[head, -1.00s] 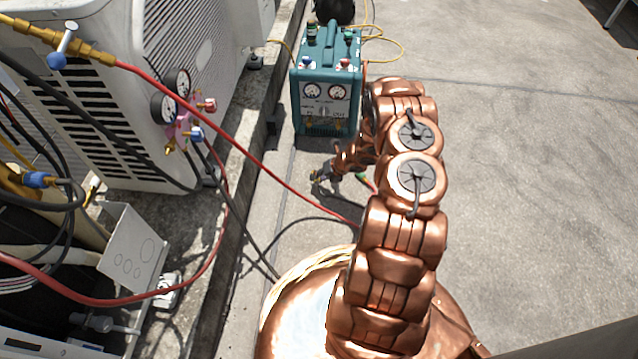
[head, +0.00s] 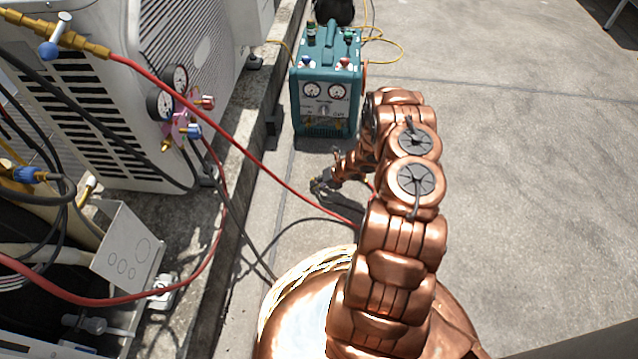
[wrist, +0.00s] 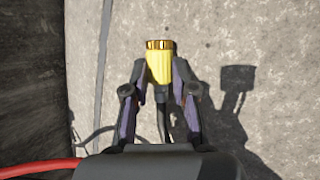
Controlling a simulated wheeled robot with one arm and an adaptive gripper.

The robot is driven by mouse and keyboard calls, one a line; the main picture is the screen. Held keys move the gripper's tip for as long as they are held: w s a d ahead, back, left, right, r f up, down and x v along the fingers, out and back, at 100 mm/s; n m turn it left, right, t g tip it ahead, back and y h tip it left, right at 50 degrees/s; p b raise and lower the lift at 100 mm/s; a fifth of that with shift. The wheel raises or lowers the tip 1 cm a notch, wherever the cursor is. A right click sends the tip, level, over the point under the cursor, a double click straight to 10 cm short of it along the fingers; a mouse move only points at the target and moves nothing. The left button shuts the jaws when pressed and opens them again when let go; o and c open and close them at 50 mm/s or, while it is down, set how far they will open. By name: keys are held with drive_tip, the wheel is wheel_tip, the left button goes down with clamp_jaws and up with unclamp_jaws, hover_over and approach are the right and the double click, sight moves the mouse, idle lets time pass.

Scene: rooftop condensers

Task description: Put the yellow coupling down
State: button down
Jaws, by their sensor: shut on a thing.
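The yellow coupling (wrist: 160,67), with a gold ring at its end, sits between the two fingers of my gripper (wrist: 160,78) in the wrist view. My gripper is shut on it. A dark hose or cable shows between the fingers behind the coupling. The coupling's shadow falls on the concrete well to the right, apart from it, so it appears held above the ground. In the head view my gripper (head: 318,186) is small, low over the concrete in front of the teal machine; the coupling cannot be made out there.
The teal machine with two gauges (head: 327,95) stands beyond my gripper. A red hose (head: 250,146) and a dark hose run across near my arm. A concrete curb (head: 232,165) and condenser units (head: 120,110) lie to the left. Open concrete (head: 530,190) lies to the right.

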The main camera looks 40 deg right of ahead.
drive_tip(key=shift+f, duration=0.35)
drive_tip(key=c, duration=1.2)
unclamp_jaws()
drive_tip(key=shift+f, duration=0.15)
drive_tip(key=shift+a, duration=0.1)
